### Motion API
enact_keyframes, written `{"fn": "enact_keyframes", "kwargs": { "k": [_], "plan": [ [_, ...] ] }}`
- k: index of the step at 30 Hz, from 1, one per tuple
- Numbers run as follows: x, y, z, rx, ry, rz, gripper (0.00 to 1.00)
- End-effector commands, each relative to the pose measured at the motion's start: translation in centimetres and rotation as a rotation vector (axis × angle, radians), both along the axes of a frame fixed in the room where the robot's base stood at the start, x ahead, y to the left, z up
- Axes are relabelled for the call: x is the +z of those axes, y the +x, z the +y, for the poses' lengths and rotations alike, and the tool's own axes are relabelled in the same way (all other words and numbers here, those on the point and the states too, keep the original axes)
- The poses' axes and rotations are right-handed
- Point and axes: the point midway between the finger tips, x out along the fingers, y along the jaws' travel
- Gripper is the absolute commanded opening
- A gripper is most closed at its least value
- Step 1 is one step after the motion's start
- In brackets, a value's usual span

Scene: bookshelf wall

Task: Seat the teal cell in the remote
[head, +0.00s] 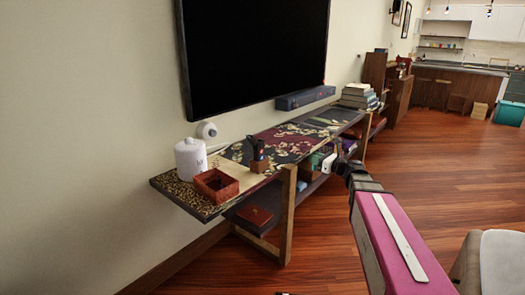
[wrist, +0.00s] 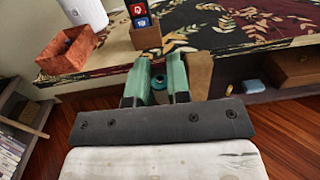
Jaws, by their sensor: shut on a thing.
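My gripper (wrist: 155,86) shows in the wrist view with its two green fingers closed on the teal cell (wrist: 158,82). Only the cell's round, dark-centred end shows between the fingers. In the head view my gripper (head: 315,160) is small, at the front edge of the long console table (head: 222,209), and the cell cannot be made out there. I cannot pick out the remote for certain. A small wooden holder (head: 258,166) with dark upright items stands on the table; it also shows in the wrist view (wrist: 145,39), with red and blue faces above it.
A reddish open box (head: 216,186) and a white canister (head: 190,158) stand at the table's near end. A white roll (head: 206,130) lies behind them. Stacked books (head: 358,96) are at the far end. A lower shelf holds more items. The wooden floor (head: 440,190) at right is mostly clear.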

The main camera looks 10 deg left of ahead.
Motion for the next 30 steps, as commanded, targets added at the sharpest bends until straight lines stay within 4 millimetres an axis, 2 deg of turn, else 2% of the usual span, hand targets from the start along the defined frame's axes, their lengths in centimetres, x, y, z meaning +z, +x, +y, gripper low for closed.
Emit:
{"fn": "enact_keyframes", "kwargs": {
  "k": [1, 6, 10, 15, 18, 23, 26, 30],
  "plan": [
    [1.0, 1.8, 2.2, 0.010, 0.000, -0.004, 0.00],
    [4.5, 5.5, 9.2, 0.023, 0.000, -0.004, 0.00],
    [7.6, 7.6, 14.8, 0.031, 0.000, -0.004, 0.00],
    [11.2, 9.2, 21.3, 0.040, 0.001, -0.003, 0.00],
    [12.6, 9.6, 23.8, 0.043, 0.000, -0.001, 0.00],
    [13.7, 9.8, 25.8, 0.044, -0.001, -0.001, 0.00],
    [12.7, 9.7, 26.0, 0.043, -0.001, 0.002, 0.00],
    [10.2, 9.7, 26.0, 0.043, -0.001, 0.004, 0.00]
  ]
}}
